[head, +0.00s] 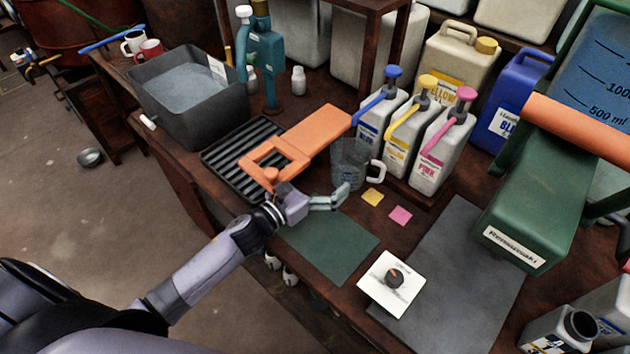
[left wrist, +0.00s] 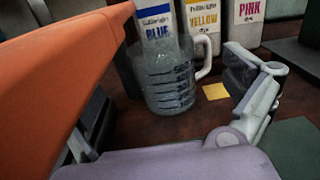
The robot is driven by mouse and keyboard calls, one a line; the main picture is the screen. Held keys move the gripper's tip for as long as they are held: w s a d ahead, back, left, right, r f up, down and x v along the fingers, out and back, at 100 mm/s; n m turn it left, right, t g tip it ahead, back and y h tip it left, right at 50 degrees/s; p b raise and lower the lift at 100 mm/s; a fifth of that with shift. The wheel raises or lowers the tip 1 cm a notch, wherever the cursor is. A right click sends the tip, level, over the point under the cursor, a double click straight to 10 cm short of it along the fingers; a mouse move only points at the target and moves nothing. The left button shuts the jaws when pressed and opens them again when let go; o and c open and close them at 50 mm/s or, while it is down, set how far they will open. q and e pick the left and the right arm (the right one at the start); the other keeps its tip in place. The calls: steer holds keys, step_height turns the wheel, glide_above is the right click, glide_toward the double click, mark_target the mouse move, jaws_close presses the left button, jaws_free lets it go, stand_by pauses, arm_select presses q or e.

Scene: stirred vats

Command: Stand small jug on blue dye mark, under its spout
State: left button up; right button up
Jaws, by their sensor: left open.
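The small jug (head: 347,160) is clear with dark graduation marks and a pale handle. It stands upright in front of the blue dye bottle (head: 372,117), by its blue spout (head: 368,105). In the left wrist view the jug (left wrist: 168,85) has its handle at the right. No blue mark shows; the jug may hide it. A yellow mark (head: 373,197) and a pink mark (head: 400,215) lie to its right. My left gripper (head: 325,198) is open just in front of the jug, apart from it, with one finger partly hidden behind an orange part. My right gripper is out of view.
An orange paddle-like piece (head: 310,130) reaches over the ribbed black rack (head: 222,160), close to the left gripper. Yellow (head: 400,142) and pink (head: 437,155) bottles stand beside the blue one.

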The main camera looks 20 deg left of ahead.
arm_select(q)
steer(key=shift+v, duration=1.45)
